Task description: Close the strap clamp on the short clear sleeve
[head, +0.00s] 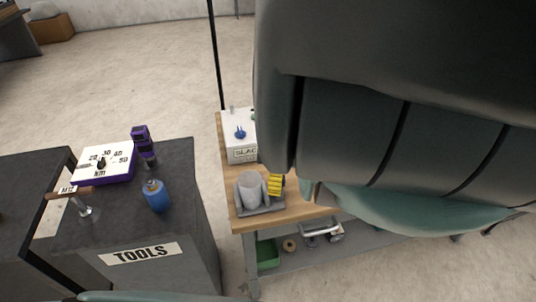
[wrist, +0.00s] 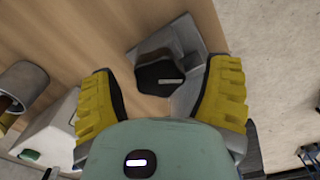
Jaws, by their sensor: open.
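My gripper (wrist: 163,72) is open in the wrist view, its two yellow fingers spread apart. Between them, beyond the fingertips, is a dark, lobed knob-like part (wrist: 160,76) with a small pale label, on a grey block and plate (wrist: 190,45). I cannot tell whether the fingers touch it. In the head view a yellow finger of my gripper (head: 276,184) shows beside a grey rounded fixture (head: 249,187) on the wooden bench. I cannot make out the strap clamp or the short clear sleeve in either view; my arm hides much of the bench.
The wooden bench (head: 228,150) carries a white box (head: 240,148) marked "SLAC", partly hidden, with a blue knob. Its lower shelf holds a green bin (head: 267,254). A dark TOOLS cabinet (head: 190,215) stands left, holding a blue canister (head: 156,196) and a dial box (head: 104,163).

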